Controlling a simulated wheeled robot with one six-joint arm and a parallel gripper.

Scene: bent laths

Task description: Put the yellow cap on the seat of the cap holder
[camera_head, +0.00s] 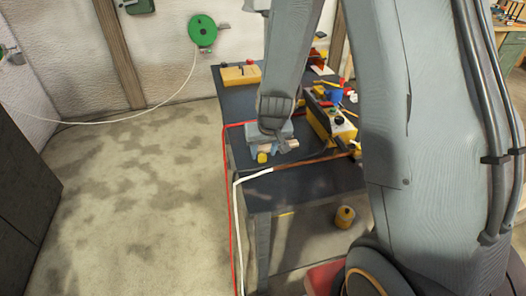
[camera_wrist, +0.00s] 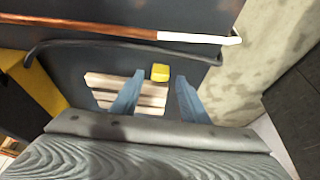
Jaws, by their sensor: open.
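The yellow cap (camera_wrist: 160,72) sits on the dark table top, just beyond and between the tips of my two blue fingers in the wrist view. It also shows in the head view (camera_head: 262,158), at the lower edge of my gripper (camera_head: 273,150). My gripper (camera_wrist: 159,78) is open, with a clear gap between the fingers and nothing held. The cap looks small and blocky. I cannot pick out the cap holder or its seat for certain in either view.
Pale wooden slats (camera_wrist: 103,88) lie beside the left finger. A copper-coloured strip with a white end (camera_wrist: 150,34) and a dark rod (camera_wrist: 110,43) cross the table beyond. A yellow-and-black box (camera_head: 320,123) and a yellow block (camera_head: 240,75) stand on the table (camera_head: 300,185).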

